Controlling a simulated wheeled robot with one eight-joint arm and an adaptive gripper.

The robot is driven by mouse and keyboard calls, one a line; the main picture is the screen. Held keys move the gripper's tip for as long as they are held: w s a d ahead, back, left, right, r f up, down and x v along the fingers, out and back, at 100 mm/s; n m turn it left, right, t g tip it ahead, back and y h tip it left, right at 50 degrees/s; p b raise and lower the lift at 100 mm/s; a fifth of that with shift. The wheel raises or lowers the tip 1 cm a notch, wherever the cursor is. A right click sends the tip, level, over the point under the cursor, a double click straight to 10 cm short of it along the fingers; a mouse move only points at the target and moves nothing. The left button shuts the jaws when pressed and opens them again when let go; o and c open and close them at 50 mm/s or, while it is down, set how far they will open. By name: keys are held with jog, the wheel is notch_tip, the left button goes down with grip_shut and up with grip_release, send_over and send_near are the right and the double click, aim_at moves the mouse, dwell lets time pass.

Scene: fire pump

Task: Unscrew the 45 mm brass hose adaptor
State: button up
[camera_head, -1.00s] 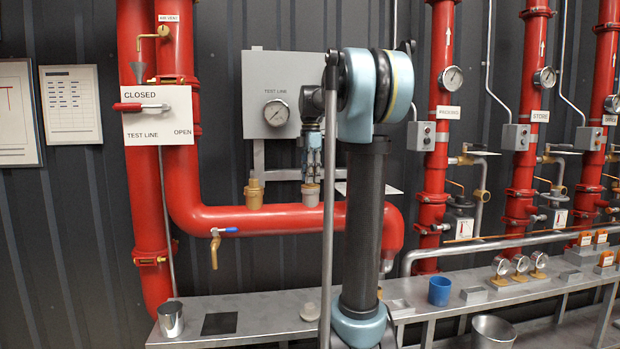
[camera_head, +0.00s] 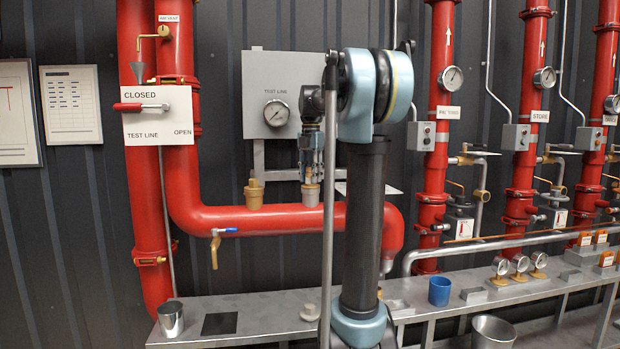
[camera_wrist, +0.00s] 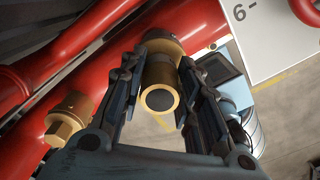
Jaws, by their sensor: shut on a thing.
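My gripper (camera_head: 311,172) points down over the horizontal red pipe (camera_head: 270,216), and its fingers are shut on a brass adaptor (camera_head: 311,181). In the wrist view my gripper (camera_wrist: 155,95) has a finger on each side of the brass adaptor (camera_wrist: 160,78), whose round dark end faces the camera. The adaptor stands upright above a short grey stub (camera_head: 310,196) on the pipe; whether the thread still engages is hidden. A second brass fitting (camera_head: 254,195) stands on the same pipe to the left, and it also shows in the wrist view (camera_wrist: 70,118). No size marking is readable.
A blue-handled tap (camera_head: 217,245) hangs below the pipe. The grey gauge box (camera_head: 284,75) is behind my gripper. The steel bench (camera_head: 265,310) below carries a metal cup (camera_head: 171,319), a small pale object (camera_head: 310,312) and a blue cup (camera_head: 439,291).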

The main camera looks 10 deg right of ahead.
jog(key=shift+w+n, duration=0.1)
jog(key=shift+n, duration=0.4)
jog(key=shift+n, duration=0.9)
jog(key=shift+r, duration=3)
jog(key=shift+f, duration=0.1)
